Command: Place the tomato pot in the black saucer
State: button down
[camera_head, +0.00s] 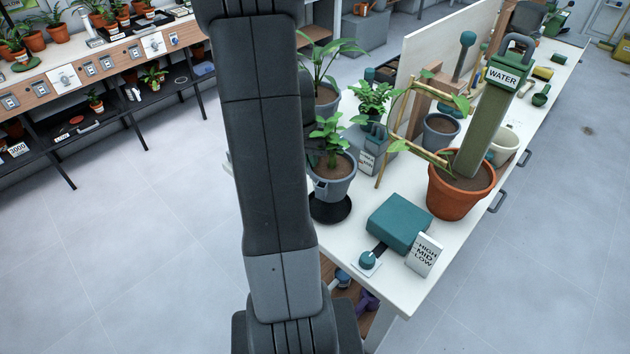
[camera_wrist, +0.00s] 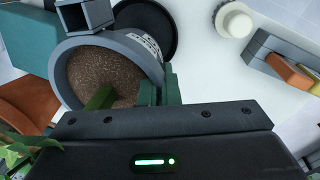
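The tomato pot (camera_head: 334,188) is a grey pot with dark soil and a small leafy plant. In the head view it looks upright over the black saucer (camera_head: 330,213); I cannot tell whether they touch. In the wrist view the tomato pot (camera_wrist: 72,70) covers part of the black saucer (camera_wrist: 166,30), which shows beyond its rim. My gripper (camera_wrist: 158,88) has its green fingers close together on either side of the pot's rim and appears shut on it.
A teal box (camera_head: 399,222) with a knob and a HIGH/MID/LOW card stands near the bench's front corner. A terracotta pot (camera_head: 458,203) with a WATER-labelled post stands to the right. More grey pots and a trellis crowd behind the tomato pot. A white knob (camera_wrist: 235,22) shows in the wrist view.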

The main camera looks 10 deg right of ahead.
jog(key=shift+f, duration=2.4)
jog(key=shift+f, duration=0.1)
jog(key=c, duration=1.6)
grip_release()
jog(key=shift+c, duration=0.2)
notch_tip(320, 180, up, 12)
jog(key=a, duration=0.1)
jog(key=shift+w+a, duration=0.35)
jog(key=shift+w, duration=0.1)
